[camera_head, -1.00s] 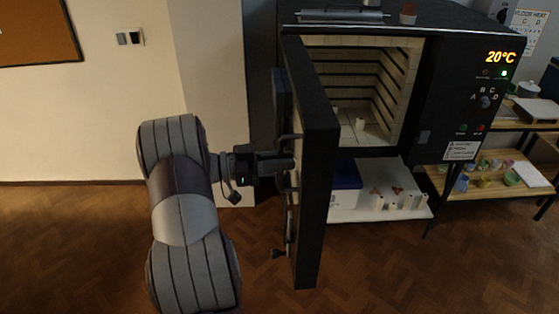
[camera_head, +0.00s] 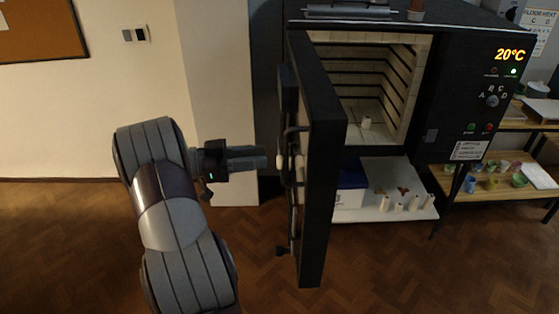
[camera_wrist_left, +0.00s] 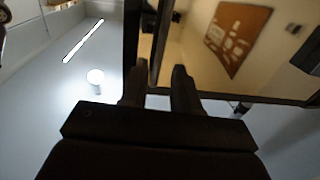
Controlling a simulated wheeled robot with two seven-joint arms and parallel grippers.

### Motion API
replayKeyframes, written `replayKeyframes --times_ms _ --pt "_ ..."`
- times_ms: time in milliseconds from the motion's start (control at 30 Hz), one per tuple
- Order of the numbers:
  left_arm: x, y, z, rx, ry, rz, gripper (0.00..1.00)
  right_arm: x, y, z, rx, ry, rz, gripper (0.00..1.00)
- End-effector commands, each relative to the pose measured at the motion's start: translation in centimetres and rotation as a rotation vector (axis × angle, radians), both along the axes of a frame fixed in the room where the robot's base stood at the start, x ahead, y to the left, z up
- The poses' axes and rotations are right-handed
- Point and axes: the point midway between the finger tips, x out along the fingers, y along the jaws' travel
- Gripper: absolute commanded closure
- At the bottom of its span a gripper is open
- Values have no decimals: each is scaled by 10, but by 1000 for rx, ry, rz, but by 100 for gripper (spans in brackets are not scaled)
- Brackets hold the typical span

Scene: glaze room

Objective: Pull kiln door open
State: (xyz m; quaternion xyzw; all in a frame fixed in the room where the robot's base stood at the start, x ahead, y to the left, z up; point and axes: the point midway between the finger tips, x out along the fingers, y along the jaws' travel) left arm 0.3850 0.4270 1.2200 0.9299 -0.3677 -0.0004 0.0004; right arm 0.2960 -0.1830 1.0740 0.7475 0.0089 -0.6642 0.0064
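The black kiln door (camera_head: 321,180) stands wide open, swung out toward me and seen nearly edge-on. The kiln (camera_head: 462,60) behind it shows its pale brick chamber (camera_head: 352,85). Handle and latch hardware (camera_head: 283,250) sits on the door's left, outer face. My left gripper (camera_head: 265,158) points right at this face, with a small gap between its fingertips and the door hardware. In the left wrist view its two dark fingers (camera_wrist_left: 159,78) are apart with nothing between them. The right gripper is in neither view.
A low shelf (camera_head: 400,212) under the kiln holds a blue-and-white box (camera_head: 350,187) and small white posts. A wooden rack (camera_head: 490,190) with glaze pots stands at the right. The wood floor (camera_head: 400,275) in front is clear.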

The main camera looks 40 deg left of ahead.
Motion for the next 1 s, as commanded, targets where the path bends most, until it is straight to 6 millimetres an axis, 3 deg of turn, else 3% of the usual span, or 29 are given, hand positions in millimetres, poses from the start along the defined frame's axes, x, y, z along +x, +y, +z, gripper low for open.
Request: replayKeyframes --times_ms 200,367,867,933,1000 --pt "-32 30 -2 1 -1 1 70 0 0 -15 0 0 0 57" --pt "-39 36 0 0 0 -2 70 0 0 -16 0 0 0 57" --pt "-38 36 0 4 -3 -1 70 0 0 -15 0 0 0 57" --pt "-33 42 -7 58 -7 38 70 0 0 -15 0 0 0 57" --pt "-15 67 -21 153 -7 195 70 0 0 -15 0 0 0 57"
